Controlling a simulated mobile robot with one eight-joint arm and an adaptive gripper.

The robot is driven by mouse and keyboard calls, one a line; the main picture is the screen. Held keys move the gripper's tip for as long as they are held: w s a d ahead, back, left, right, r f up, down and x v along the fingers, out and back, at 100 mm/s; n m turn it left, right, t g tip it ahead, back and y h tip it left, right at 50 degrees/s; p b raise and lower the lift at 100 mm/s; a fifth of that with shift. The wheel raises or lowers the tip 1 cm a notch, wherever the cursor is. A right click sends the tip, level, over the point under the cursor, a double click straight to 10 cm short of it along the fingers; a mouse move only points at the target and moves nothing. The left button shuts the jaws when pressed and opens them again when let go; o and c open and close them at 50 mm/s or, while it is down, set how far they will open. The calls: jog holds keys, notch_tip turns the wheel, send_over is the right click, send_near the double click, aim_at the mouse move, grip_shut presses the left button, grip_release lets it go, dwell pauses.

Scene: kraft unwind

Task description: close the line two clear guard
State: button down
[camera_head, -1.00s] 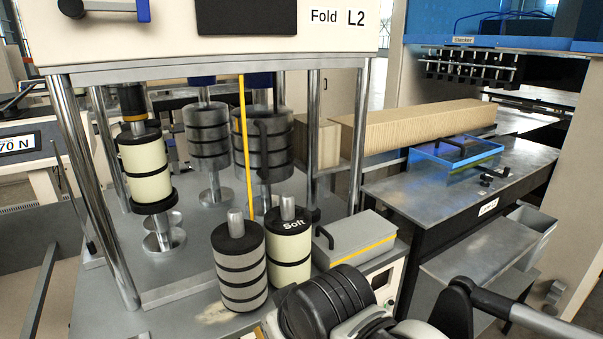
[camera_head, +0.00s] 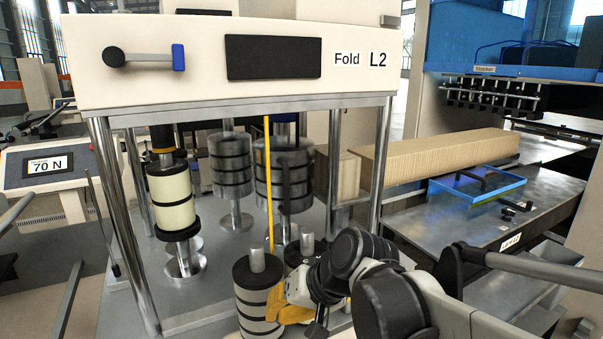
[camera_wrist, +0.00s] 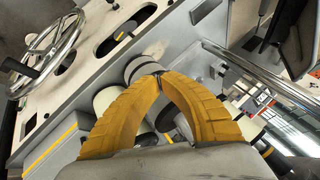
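The Fold L2 machine (camera_head: 230,95) stands in front of me on chrome posts. A thin yellow upright strip (camera_head: 268,185) with a dark handle (camera_head: 286,190) beside it hangs in its front opening. This looks like the edge of a clear guard seen nearly edge-on; the panel itself is hard to make out. My gripper (camera_head: 283,310) is low in front of the opening, below the strip and in front of the rollers. In the wrist view, the yellow fingertips of my gripper (camera_wrist: 158,75) meet, with nothing visible between them.
A banded grey roller (camera_head: 255,285) stands beside my gripper; the "Soft" roller is mostly hidden by my arm. A cream roller (camera_head: 172,200) hangs inside at left. A blue clear tray-like piece (camera_head: 450,192) lies on the stacker table at right. A handwheel (camera_wrist: 50,50) shows in the wrist view.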

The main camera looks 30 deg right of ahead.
jog(key=w+d+r+m+t+y+p, duration=0.2)
jog(key=w+d+r+m+y+p, duration=0.1)
jog(key=w+d+r, duration=0.35)
jog(key=w+d+r+m+t+y+p, duration=0.1)
jog(key=w+d+r+m+t+p, duration=0.15)
jog(key=d+r, duration=0.45)
jog(key=w+d+r+m+t+y+p, duration=0.1)
jog(key=d+r+t+y+p, duration=0.2)
jog(key=d, duration=0.8)
jog(key=h, duration=0.1)
send_near(279, 177)
jog(key=w+d, duration=0.1)
jog(key=w, duration=0.1)
jog(key=shift+w+a+f+t+b, duration=0.15)
jog(key=shift+w+a, duration=0.05)
jog(key=shift+a, duration=0.35)
jog(key=shift+w+a+f+t+b, duration=0.15)
jog(key=shift+w+a, duration=0.1)
jog(key=shift+a, duration=0.3)
jog(key=shift+w+a+f+t+b, duration=0.1)
jog(key=shift+w+a+t, duration=0.1)
jog(key=shift+a, duration=0.4)
jog(key=w+a+b, duration=0.1)
jog(key=a+b, duration=0.1)
jog(key=a, duration=2.9)
jog(key=shift+a, duration=0.4)
jog(key=shift+d, duration=0.1)
